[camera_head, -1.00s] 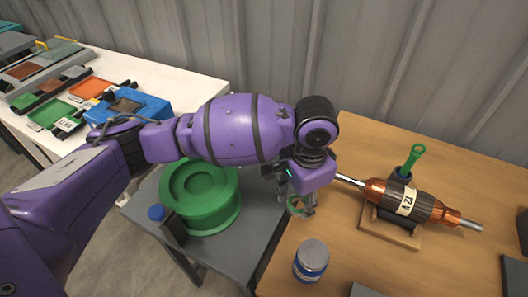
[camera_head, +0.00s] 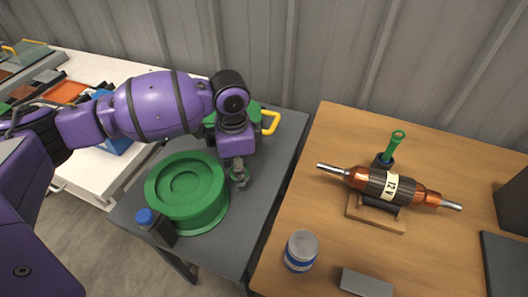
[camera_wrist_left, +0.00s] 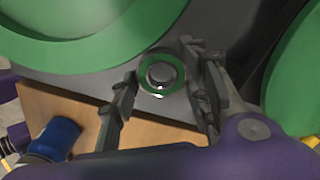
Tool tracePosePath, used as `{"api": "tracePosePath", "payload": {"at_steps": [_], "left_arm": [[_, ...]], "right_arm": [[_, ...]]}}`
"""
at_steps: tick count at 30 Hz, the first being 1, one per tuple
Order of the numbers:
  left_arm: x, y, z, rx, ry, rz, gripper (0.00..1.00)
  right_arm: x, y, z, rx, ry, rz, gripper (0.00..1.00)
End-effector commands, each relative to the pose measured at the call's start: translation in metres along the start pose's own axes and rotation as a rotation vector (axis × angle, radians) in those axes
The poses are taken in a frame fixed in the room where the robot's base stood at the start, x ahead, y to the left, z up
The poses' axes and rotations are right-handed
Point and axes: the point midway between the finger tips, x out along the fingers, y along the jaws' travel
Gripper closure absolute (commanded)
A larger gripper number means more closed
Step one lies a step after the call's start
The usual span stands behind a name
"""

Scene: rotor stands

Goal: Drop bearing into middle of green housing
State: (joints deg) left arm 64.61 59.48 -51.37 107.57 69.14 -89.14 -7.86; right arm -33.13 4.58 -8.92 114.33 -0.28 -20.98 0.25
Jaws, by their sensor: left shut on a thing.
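The green housing (camera_head: 170,207) is a thick round block with a recessed round middle, on the dark grey table. It fills the upper left of the left wrist view (camera_wrist_left: 88,58). My left gripper (camera_head: 238,180) is beside the housing's right side, over the grey table. In the left wrist view its fingers (camera_wrist_left: 165,88) are shut on the bearing (camera_wrist_left: 162,56), a small ring with a green rim and a grey centre. The bearing is apart from the housing's recess. In the head view the bearing is small and partly hidden by the fingers. My right gripper is not in view.
A green part with a yellow handle (camera_head: 271,122) stands behind my left gripper. A blue-capped dark bottle (camera_head: 157,228) is at the housing's front left. The wooden table (camera_head: 300,200) at right holds a copper rotor (camera_head: 358,180) and a blue-white can (camera_head: 301,252).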

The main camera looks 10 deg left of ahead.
Motion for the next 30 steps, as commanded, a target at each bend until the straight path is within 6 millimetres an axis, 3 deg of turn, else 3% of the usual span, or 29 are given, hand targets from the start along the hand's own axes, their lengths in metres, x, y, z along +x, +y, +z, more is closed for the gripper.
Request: {"api": "tracePosePath", "payload": {"at_steps": [10,16,28,29,30], "left_arm": [[0.0,-0.018,0.029,-0.004,-0.002,0.0,0.89],[0.033,-0.016,0.028,-0.002,-0.001,0.003,0.89],[0.039,-0.016,0.027,-0.001,-0.001,0.002,0.89],[0.039,-0.016,0.027,-0.001,-0.001,0.002,0.55],[0.039,-0.016,0.027,-0.001,-0.001,0.001,0.5]], "right_arm": [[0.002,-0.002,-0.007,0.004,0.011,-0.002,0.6],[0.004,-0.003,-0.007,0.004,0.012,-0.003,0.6],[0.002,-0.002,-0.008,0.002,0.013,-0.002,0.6],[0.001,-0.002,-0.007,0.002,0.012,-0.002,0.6],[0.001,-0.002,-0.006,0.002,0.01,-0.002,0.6]]}}
